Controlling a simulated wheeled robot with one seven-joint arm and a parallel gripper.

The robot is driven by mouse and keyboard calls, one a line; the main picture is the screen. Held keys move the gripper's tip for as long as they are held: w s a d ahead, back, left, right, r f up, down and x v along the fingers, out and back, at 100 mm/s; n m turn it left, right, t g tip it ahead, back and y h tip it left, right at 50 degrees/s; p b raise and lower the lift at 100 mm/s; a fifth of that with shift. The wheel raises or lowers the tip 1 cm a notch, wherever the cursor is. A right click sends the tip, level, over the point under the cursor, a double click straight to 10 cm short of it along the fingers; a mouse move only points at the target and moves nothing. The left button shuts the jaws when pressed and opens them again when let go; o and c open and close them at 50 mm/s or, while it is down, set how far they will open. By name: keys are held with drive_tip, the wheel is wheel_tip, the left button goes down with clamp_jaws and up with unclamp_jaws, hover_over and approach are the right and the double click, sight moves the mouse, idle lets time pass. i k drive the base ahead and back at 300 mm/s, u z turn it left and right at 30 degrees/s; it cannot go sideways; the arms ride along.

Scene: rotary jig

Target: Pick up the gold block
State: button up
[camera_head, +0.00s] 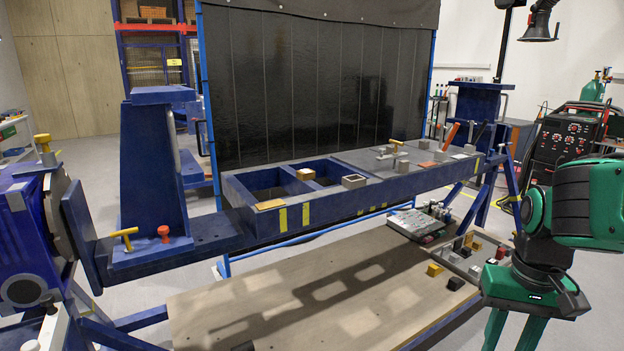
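Several blocks have a yellow to gold colour, and I cannot tell for certain which is the gold block. A bright yellow-gold block (435,269) sits on the wooden lower board, left of a black block (456,283).
The long blue jig frame (340,206) spans above the wooden lower board (270,300). A flat orange plate (270,204) and a grey hollow block (354,181) lie on the frame. Mixed small blocks crowd the board's right end. The board's left and middle are mostly clear.

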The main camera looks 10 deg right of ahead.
sight(306, 174)
drive_tip(key=i, duration=1)
